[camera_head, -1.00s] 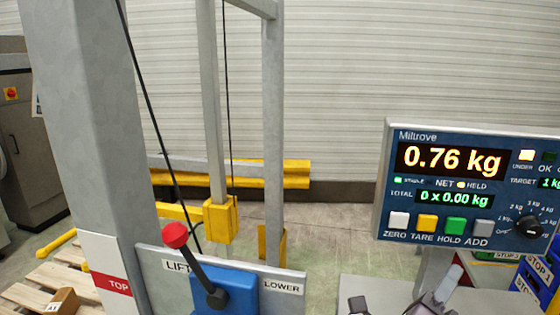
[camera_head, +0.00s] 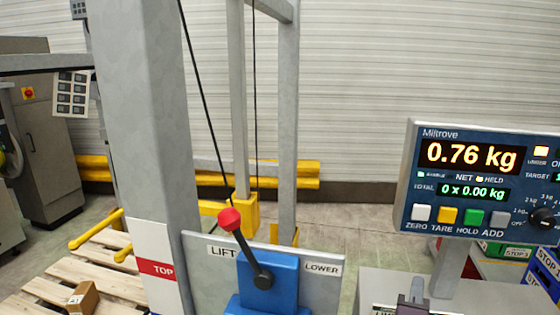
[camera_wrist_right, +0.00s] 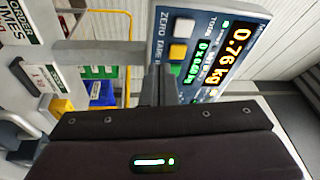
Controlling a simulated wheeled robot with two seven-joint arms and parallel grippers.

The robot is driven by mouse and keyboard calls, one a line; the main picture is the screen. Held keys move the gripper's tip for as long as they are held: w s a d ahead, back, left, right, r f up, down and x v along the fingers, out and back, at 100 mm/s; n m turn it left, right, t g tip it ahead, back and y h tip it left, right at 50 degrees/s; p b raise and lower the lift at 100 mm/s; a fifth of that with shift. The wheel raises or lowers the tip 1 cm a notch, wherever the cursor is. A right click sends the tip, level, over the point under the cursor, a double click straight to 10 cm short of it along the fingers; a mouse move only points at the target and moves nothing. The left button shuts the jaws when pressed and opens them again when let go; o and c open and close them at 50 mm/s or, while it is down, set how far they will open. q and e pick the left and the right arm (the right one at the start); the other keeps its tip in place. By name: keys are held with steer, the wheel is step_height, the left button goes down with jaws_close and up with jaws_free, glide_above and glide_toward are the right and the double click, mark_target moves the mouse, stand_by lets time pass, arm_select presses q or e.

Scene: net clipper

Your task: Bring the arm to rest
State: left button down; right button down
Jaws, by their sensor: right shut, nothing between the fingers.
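My right gripper (camera_head: 414,297) shows only as a small part at the bottom edge of the head view, below the weighing display (camera_head: 480,185). In the right wrist view its fingers (camera_wrist_right: 158,88) are together with nothing between them, and the same display (camera_wrist_right: 212,55) is behind them. The display reads 0.76 kg, with 0 x 0.00 kg on the lower line. The rest of my right arm is hidden below the head view. My left gripper is in neither view.
A lift lever with a red knob (camera_head: 230,220) stands on a blue block (camera_head: 268,285), left of the display. A grey column (camera_head: 150,120) rises beside it. A wooden pallet (camera_head: 45,290) with a small carton (camera_head: 83,298) is at lower left. Blue bins (camera_head: 540,275) stand at right.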

steer(key=s+a+f+n+g+y, duration=0.1)
steer(key=a+f+n+g+y, duration=0.2)
steer(key=f+n+y, duration=0.3)
steer(key=s+a+f+n+g+y, duration=0.2)
steer(key=a+f+n+y, duration=0.1)
steer(key=f+n, duration=0.35)
steer(key=s+d+f+n+g, duration=0.1)
steer(key=s+f+n+g, duration=0.4)
steer(key=s+n, duration=0.15)
steer(key=s+f+n+g, duration=0.4)
steer(key=s+n, duration=0.1)
steer(key=s, duration=0.3)
step_height(320, 180, down, 28)
steer(key=s+g, duration=0.1)
steer(key=s+d+f, duration=0.1)
steer(key=s+f, duration=0.9)
steer(key=s+d+f+g, duration=0.1)
steer(key=s+d+f, duration=0.1)
steer(key=s+f, duration=0.8)
steer(key=shift+s+d, duration=0.25)
steer(key=shift+s, duration=0.05)
